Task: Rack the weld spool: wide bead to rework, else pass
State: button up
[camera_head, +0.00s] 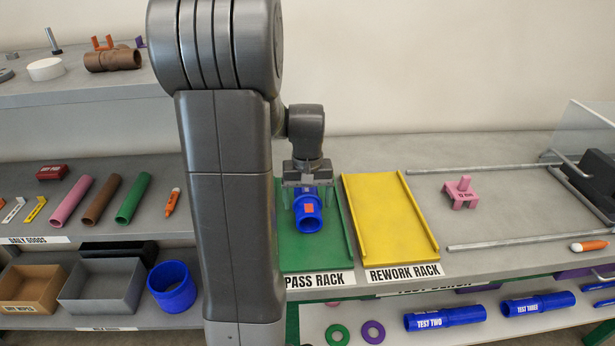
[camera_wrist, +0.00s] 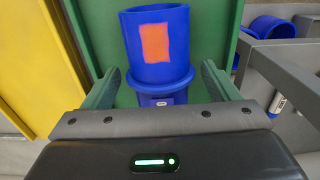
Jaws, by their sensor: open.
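The blue weld spool (camera_head: 308,214), with an orange square on its side, lies on the green pass rack (camera_head: 290,262). In the wrist view the spool (camera_wrist: 158,78) shows a raised blue ring near its end closest to me. My gripper (camera_head: 308,192) is over the pass rack at the spool's far end. In the wrist view its open fingers (camera_wrist: 165,88) stand on either side of the spool, with gaps to it. The yellow rework rack (camera_head: 390,220) is just right of the pass rack and is empty.
A pink gauge block (camera_head: 461,192) stands on the bench between metal rails (camera_head: 520,237), right of the rework rack. A dark machine with a clear guard is at the far right. Blue test pipes (camera_head: 445,318) lie on the shelf below. Bins and coloured pipes fill the left shelves.

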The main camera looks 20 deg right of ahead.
notch_tip(320, 180, up, 12)
jog(key=shift+r, duration=0.15)
dwell(0.4)
notch_tip(320, 180, down, 14)
jog(key=shift+r, duration=0.3)
jog(key=shift+f, duration=0.15)
dwell(0.4)
